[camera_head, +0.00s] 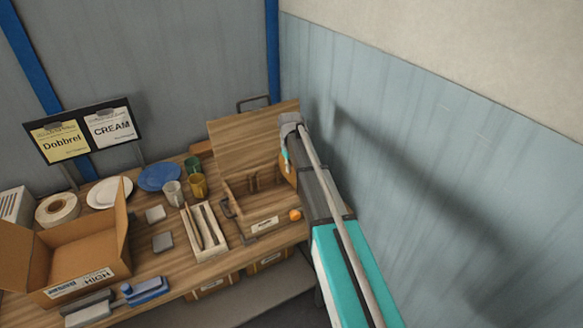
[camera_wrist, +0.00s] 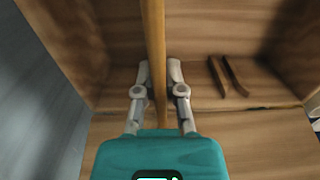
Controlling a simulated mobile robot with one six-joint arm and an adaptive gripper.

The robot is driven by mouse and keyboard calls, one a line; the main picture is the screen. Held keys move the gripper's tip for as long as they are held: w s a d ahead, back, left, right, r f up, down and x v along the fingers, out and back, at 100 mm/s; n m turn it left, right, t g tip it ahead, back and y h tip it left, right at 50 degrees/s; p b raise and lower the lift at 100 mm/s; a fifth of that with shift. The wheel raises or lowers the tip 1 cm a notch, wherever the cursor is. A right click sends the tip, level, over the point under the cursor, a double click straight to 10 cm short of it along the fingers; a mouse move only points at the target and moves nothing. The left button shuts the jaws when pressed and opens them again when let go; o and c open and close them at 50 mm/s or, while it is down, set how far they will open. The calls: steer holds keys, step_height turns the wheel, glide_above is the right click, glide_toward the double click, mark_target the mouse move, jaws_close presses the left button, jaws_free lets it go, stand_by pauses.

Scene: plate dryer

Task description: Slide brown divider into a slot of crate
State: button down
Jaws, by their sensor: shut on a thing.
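The brown divider (camera_wrist: 154,45) is a thin panel seen edge-on in the wrist view, running up from between my fingertips. My gripper (camera_wrist: 160,78) is shut on it, one grey finger on each side. The wooden crate (camera_wrist: 225,45) lies around and beyond it. Two short dark brown rails (camera_wrist: 228,76) stand inside the crate, to the right of the divider and apart from it. In the head view the crate (camera_head: 282,224) stands at the table's right end. A brown panel edge (camera_head: 288,171) shows beside my arm there. I cannot tell whether the divider is in a slot.
A raised wooden lid (camera_head: 245,140) stands behind the crate. A narrow tray (camera_head: 221,243) with sticks, mugs (camera_head: 197,186), a blue plate (camera_head: 160,177) and an open cardboard box (camera_head: 75,245) are to the left. An orange item (camera_head: 295,215) is at the crate. The wall is close on the right.

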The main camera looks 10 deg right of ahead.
mark_target(291, 184)
steer(key=shift+f+b, duration=2.9)
steer(key=shift+f, duration=0.15)
steer(key=c, duration=0.7)
jaws_free()
steer(key=shift+o, duration=0.2)
